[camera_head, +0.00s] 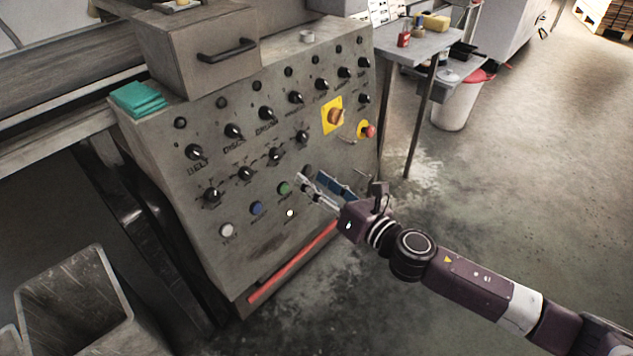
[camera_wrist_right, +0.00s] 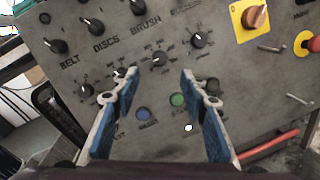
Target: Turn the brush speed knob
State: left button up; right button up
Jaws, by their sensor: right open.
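The grey control panel (camera_head: 180,240) has rows of black knobs. The label BRUSH stands under the third knob from the left in the upper row (camera_head: 266,112). Below that label is a black knob with a scale (camera_head: 276,154), which looks like the brush speed knob; its own label is not readable. It also shows in the right wrist view (camera_wrist_right: 159,60), upright in the picture between my fingertips' directions. My right gripper (camera_head: 311,182) is open and empty, in front of the panel, low and right of that knob in the head view. My left gripper is out of view.
Blue (camera_head: 256,208), green (camera_head: 284,188) and white (camera_head: 227,230) buttons sit below the knobs. A yellow-backed switch (camera_head: 334,115) and a red stop button (camera_head: 369,131) are at the right. A side table (camera_head: 410,45) stands behind. Floor at right is clear.

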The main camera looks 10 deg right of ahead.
dwell(0.3)
jog(key=n+y+b, duration=0.1)
jog(key=n+b, duration=0.2)
jog(key=n, duration=0.3)
send_near(278, 155)
jog(key=w, duration=0.1)
jog(key=x, duration=0.6)
jog(key=shift+s+f, duration=0.1)
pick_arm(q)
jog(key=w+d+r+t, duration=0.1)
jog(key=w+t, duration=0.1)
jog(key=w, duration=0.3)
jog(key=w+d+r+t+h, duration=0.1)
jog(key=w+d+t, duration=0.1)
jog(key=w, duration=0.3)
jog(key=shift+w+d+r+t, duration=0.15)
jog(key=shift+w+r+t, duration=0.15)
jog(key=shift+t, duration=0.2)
pick_arm(e)
jog(key=shift+w+a, duration=0.4)
jog(key=shift+w, duration=0.1)
